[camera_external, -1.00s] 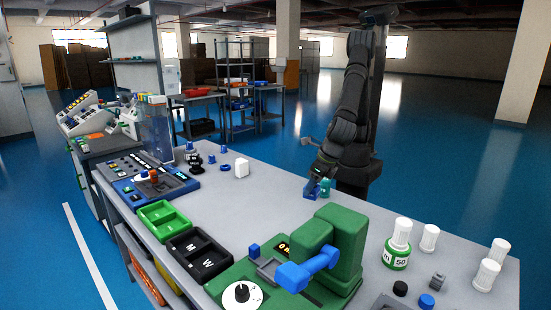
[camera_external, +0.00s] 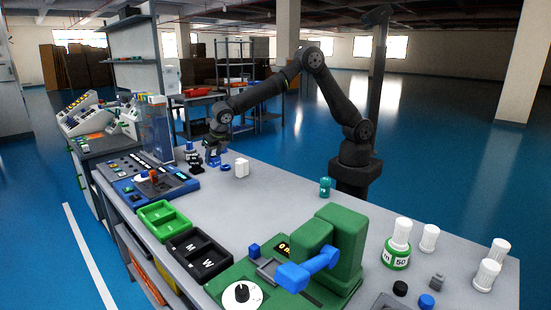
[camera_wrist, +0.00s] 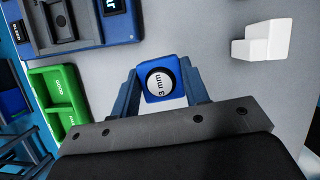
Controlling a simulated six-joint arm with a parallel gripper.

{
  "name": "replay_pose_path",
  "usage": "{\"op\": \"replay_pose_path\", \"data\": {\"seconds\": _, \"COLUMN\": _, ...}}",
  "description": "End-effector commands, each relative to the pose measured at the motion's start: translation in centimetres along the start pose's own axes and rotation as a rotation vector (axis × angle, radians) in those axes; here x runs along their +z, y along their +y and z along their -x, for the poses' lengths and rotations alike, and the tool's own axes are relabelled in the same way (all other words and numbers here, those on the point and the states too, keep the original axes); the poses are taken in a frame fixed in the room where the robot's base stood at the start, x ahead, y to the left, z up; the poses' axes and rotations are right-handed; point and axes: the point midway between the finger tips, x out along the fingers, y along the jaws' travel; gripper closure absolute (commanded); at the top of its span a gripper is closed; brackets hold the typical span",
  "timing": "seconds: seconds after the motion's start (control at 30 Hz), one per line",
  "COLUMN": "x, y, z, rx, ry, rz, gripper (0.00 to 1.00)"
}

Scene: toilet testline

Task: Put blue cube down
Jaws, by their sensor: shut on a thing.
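The blue cube (camera_wrist: 149,66), with a round white face marked "3 mm", sits between the two fingers of my gripper (camera_wrist: 163,88) in the wrist view. My gripper is shut on it. In the external view my gripper (camera_external: 212,158) is low over the far left part of the grey table (camera_external: 275,190), near the black and blue small parts. The held cube is hard to make out there, and I cannot tell whether it touches the table.
Green bins (camera_external: 163,215) and black bins (camera_external: 198,258) line the front edge. A teal cylinder (camera_external: 325,187) stands near my base. The table's middle is clear.

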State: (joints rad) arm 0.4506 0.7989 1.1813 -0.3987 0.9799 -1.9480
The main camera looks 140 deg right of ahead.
Motion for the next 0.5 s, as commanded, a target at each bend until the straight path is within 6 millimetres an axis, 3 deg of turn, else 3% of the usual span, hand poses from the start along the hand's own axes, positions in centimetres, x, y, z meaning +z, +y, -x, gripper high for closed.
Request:
{"op": "replay_pose_path", "data": {"seconds": 0.03, "x": 2.6, "y": -1.3, "z": -1.1, "rx": -0.004, "ry": 0.0, "rz": -0.016, "gripper": 0.84}}
{"op": "replay_pose_path", "data": {"seconds": 0.1, "x": 5.6, "y": -2.9, "z": -2.4, "rx": -0.007, "ry": -0.001, "rz": -0.023, "gripper": 0.84}}
{"op": "replay_pose_path", "data": {"seconds": 0.27, "x": 12.3, "y": -7.3, "z": -5.1, "rx": -0.015, "ry": -0.001, "rz": -0.04, "gripper": 0.84}}
{"op": "replay_pose_path", "data": {"seconds": 0.5, "x": 21.4, "y": -16.0, "z": -8.9, "rx": -0.026, "ry": -0.001, "rz": -0.067, "gripper": 0.84}}
